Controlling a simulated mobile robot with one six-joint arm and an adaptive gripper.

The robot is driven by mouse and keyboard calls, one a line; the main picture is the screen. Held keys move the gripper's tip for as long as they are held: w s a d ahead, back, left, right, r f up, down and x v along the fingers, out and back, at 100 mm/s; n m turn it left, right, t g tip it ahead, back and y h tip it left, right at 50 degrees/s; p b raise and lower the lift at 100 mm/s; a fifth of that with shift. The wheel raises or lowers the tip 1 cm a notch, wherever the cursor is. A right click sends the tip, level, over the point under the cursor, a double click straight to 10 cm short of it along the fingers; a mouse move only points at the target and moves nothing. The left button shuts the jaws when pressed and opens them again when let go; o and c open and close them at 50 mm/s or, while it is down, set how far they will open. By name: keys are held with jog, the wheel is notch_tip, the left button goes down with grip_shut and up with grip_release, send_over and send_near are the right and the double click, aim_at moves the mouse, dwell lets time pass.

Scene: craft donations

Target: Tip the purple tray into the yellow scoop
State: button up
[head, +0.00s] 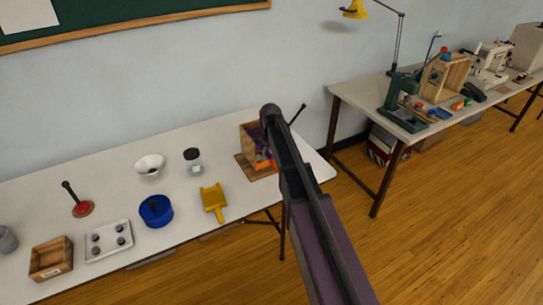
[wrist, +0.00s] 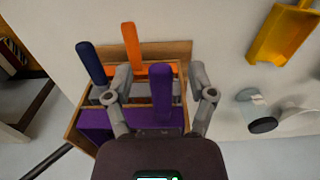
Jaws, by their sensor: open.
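The purple tray (wrist: 95,122) sits in a wooden rack (wrist: 72,125), its upright purple handle (wrist: 162,100) standing between my fingers. My gripper (wrist: 160,80) is open, with one finger on each side of that handle; I cannot tell if either touches it. The tray's contents are hidden behind my gripper. The yellow scoop (head: 213,201) lies on the white table, left of the rack in the head view, and shows at the upper right of the wrist view (wrist: 284,36). In the head view my arm covers part of the rack.
Blue (wrist: 91,65) and orange (wrist: 134,48) handles stand beside the purple one in the rack. A lidded jar (head: 193,161), white bowl (head: 150,166), blue bowl (head: 155,211) and white tray (head: 108,255) share the table. The table's right end lies close to the rack.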

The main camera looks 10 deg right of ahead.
jog(key=c, duration=0.9)
grip_shut()
jog(key=shift+r, duration=0.2)
jog(key=shift+s, duration=0.15)
jog(key=s+d, duration=0.2)
jog(key=s, duration=0.6)
jog(key=s+d, duration=0.3)
jog(key=s, duration=0.5)
dwell(2.4)
jog(key=shift+d, duration=0.1)
jog(key=shift+p, duration=0.3)
